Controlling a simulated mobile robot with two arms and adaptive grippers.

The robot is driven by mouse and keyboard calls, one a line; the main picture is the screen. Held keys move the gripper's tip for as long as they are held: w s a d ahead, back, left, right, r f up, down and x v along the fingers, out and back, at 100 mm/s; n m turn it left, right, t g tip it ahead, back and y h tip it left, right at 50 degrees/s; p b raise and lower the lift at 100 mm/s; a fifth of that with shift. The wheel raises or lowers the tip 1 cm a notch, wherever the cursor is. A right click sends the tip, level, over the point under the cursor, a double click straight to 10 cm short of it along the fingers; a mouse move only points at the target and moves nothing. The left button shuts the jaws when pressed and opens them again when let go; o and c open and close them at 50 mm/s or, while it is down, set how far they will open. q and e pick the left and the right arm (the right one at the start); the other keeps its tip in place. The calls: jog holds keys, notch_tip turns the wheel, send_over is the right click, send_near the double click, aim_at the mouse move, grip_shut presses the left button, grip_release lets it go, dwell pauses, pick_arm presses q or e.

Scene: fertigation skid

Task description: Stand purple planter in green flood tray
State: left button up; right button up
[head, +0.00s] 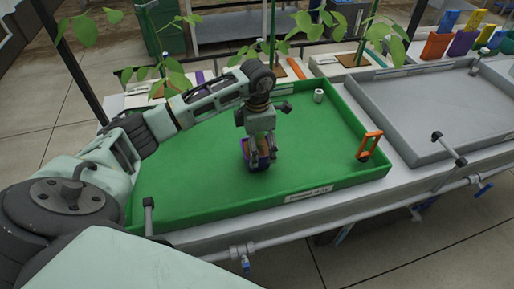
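The green flood tray (190,190) fills the middle of the bench, with a low rim all round. My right gripper is not in view.
An orange bracket (369,144) stands by the tray's right rim, and a white cylinder (318,95) near its back right corner. A grey tray (420,110) lies to the right. Leafy plants (170,78) line the back. A pipe with valves (350,217) runs along the front.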

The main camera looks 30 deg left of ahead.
pick_arm(q)
notch_tip(320, 180, up, 11)
jog(key=b, duration=0.2)
jog(key=shift+f, duration=0.15)
jog(key=shift+c, duration=0.2)
dwell(1.0)
